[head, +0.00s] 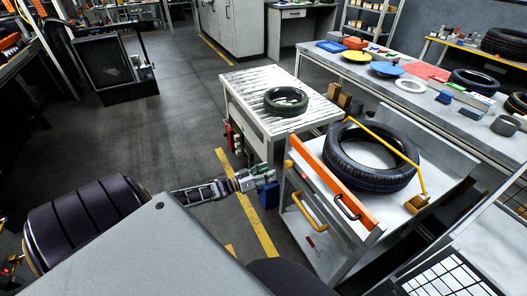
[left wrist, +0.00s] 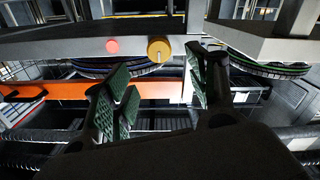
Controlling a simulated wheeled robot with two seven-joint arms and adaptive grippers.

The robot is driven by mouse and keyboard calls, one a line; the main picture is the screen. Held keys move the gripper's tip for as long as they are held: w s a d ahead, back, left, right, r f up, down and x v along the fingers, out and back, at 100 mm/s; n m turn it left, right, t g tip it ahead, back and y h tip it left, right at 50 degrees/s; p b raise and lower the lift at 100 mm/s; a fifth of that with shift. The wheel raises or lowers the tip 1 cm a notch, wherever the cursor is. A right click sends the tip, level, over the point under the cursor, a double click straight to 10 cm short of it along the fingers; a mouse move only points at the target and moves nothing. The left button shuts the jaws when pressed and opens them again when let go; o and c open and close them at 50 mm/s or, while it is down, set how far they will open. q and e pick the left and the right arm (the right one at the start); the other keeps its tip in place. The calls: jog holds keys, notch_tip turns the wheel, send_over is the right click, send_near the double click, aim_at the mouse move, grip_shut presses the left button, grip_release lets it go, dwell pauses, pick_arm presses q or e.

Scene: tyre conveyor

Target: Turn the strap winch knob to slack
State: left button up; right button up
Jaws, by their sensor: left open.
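A round yellow knob (left wrist: 158,49) with a pale line on its face shows in the left wrist view, on a grey panel beside a red button (left wrist: 112,46). My left gripper (left wrist: 165,82) is open. Its green-padded fingers reach toward the knob from either side of it in that picture, and nothing is between them. In the head view my left gripper (head: 264,179) is beside the left side of the grey cart (head: 340,262). A yellow strap (head: 377,140) crosses a large black tyre (head: 345,175) on the cart. My right gripper is not in view.
An orange bar (head: 333,183) with a black handle runs along the cart's near edge, and a yellow handle (head: 306,209) is below it. A roller conveyor (head: 256,93) with a smaller tyre (head: 286,100) stands behind.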

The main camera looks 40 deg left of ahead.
pick_arm(q)
jog(key=shift+v, duration=0.85)
